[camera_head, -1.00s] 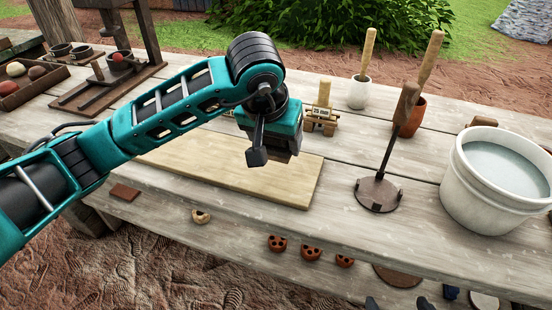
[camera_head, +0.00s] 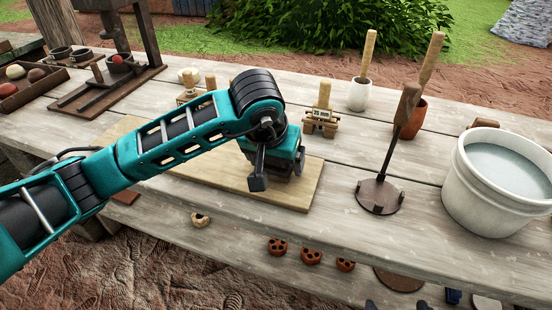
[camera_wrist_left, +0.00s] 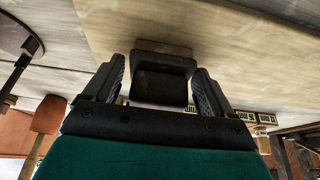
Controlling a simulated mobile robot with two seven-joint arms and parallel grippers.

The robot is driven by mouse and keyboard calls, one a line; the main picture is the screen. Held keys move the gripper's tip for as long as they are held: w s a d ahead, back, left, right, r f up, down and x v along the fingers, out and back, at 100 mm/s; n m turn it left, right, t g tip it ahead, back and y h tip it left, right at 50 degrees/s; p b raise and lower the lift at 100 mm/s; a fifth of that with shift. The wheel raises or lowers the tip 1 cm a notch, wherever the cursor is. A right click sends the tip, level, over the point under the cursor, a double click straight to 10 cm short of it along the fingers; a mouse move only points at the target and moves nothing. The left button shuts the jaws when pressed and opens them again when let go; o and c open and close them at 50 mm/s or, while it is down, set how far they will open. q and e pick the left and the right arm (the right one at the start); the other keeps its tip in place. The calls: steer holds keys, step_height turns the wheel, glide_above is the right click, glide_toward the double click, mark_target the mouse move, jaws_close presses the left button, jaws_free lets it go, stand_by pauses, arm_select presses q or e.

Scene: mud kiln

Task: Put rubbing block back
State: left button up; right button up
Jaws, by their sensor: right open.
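My left gripper (camera_head: 283,172) is low over the pale wooden board (camera_head: 310,185) on the bench, seen from behind and mostly covered by its own wrist. In the head view only a dark bit of the block shows below the wrist. Whether it touches the board I cannot tell. The dark fingertips of my right gripper (camera_head: 398,304) show apart and empty at the bottom edge.
Right of the board stand a round dark disc tool (camera_head: 378,196) with an upright handle and a white water bucket (camera_head: 497,190). Behind are a wooden stamp (camera_head: 321,122), a white cup (camera_head: 359,97) and an orange cup (camera_head: 413,118). A tray of balls (camera_head: 30,82) is far left.

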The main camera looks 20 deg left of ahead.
arm_select(q)
steer(key=shift+o, duration=0.5)
steer(key=shift+r+p, duration=0.3)
steer(key=shift+p, duration=0.05)
steer(key=p+v, duration=0.1)
steer(key=v, duration=1)
steer(key=shift+s+r, duration=0.15)
steer(key=shift+r, duration=0.2)
arm_select(e)
steer(key=shift+s+d+r, duration=0.2)
steer(key=shift+d+r, duration=0.15)
steer(key=shift+r, duration=0.1)
steer(key=shift+a+r, duration=0.1)
